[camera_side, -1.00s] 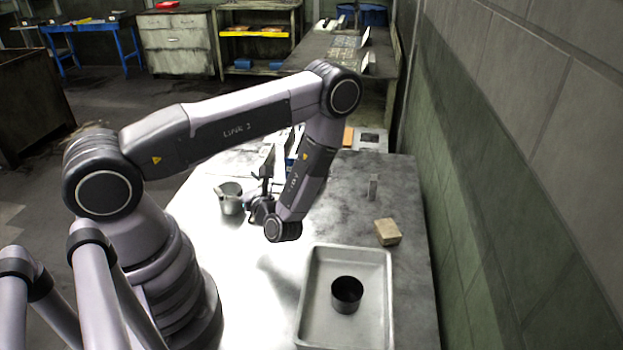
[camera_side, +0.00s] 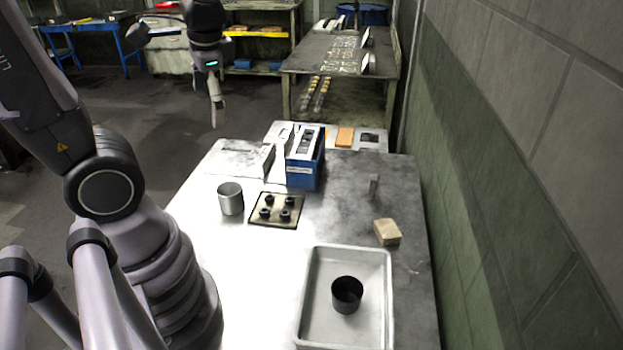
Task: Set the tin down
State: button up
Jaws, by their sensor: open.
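A silver, open-topped tin (camera_side: 231,200) stands upright on the metal table, towards its left edge. My gripper (camera_side: 217,112) is raised high above and beyond the tin, near the top of the view, with its fingers hanging down. It is clear of the tin and holds nothing that I can see. The gap between its fingertips is small and hard to make out from here. A second, dark round tin (camera_side: 347,295) sits in the shallow metal tray (camera_side: 381,300) at the front right.
Right of the silver tin lies a plate with several dark knobs (camera_side: 276,210). A blue box-shaped machine (camera_side: 303,172) stands behind it. A tan block (camera_side: 387,232) and a small grey upright piece (camera_side: 373,187) are on the right. The front left tabletop is bare.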

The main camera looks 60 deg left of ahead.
jog(key=s+d+r+n+t+h, duration=0.1)
jog(key=s+d+r+t+h, duration=0.1)
jog(key=d+r+t, duration=0.3)
jog(key=shift+r+t+h, duration=0.35)
jog(key=shift+t+h, duration=0.05)
jog(key=shift+h, duration=0.2)
jog(key=shift+s, duration=0.1)
dwell(0.6)
